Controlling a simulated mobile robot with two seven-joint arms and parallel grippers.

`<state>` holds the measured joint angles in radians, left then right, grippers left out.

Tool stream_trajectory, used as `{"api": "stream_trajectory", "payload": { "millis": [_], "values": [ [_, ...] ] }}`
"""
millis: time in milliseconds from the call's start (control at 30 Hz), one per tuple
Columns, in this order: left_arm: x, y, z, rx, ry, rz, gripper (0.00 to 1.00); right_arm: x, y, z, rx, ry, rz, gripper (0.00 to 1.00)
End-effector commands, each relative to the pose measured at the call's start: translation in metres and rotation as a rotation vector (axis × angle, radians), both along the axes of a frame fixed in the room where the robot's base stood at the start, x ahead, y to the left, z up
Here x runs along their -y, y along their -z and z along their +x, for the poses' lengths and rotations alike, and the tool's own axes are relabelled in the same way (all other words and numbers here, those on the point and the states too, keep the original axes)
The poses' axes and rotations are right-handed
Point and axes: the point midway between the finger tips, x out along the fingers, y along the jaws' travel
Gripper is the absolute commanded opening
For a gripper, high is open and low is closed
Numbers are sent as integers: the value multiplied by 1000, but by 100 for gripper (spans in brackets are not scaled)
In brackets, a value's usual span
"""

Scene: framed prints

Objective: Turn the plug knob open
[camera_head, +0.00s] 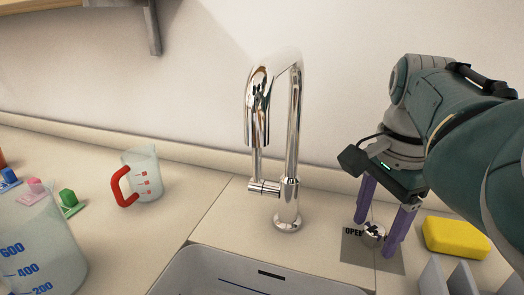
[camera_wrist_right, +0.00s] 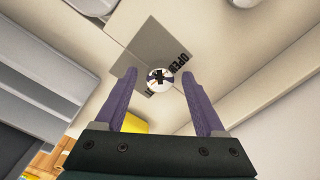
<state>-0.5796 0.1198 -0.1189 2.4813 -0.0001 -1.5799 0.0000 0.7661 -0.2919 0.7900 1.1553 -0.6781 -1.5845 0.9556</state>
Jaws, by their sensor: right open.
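The plug knob (camera_head: 373,235) is a small round shiny metal knob on a grey plate (camera_head: 353,249) marked "OPEN", on the counter to the right of the faucet. In the right wrist view the knob (camera_wrist_right: 159,78) has a dark mark on its face and shows between the fingertips. My right gripper (camera_head: 374,233) is open, its purple fingers pointing down on either side of the knob. In the right wrist view the gripper (camera_wrist_right: 160,76) holds nothing. Whether the fingers touch the knob cannot be told. My left gripper is not in view.
A chrome faucet (camera_head: 291,150) stands left of the knob, behind a sink (camera_head: 205,265). A yellow sponge (camera_head: 455,237) lies close to the right of my gripper, near a grey rack (camera_head: 462,280). A red-handled measuring cup (camera_head: 147,177) and a larger jug (camera_head: 40,240) stand at left.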

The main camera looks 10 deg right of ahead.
Motion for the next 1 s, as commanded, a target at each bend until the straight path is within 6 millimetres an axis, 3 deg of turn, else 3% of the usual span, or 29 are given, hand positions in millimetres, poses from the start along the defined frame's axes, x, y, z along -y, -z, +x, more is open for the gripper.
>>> {"api": "stream_trajectory", "payload": {
  "millis": [133, 733, 1000],
  "values": [
    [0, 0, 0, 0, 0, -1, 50, 0, 0, 0, 0, 0, 0, 69],
    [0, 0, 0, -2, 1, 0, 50, 0, 0, 0, -1, 0, 0, 2],
    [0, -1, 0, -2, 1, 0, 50, 0, -1, 0, -1, -4, 0, 0]
  ]
}}
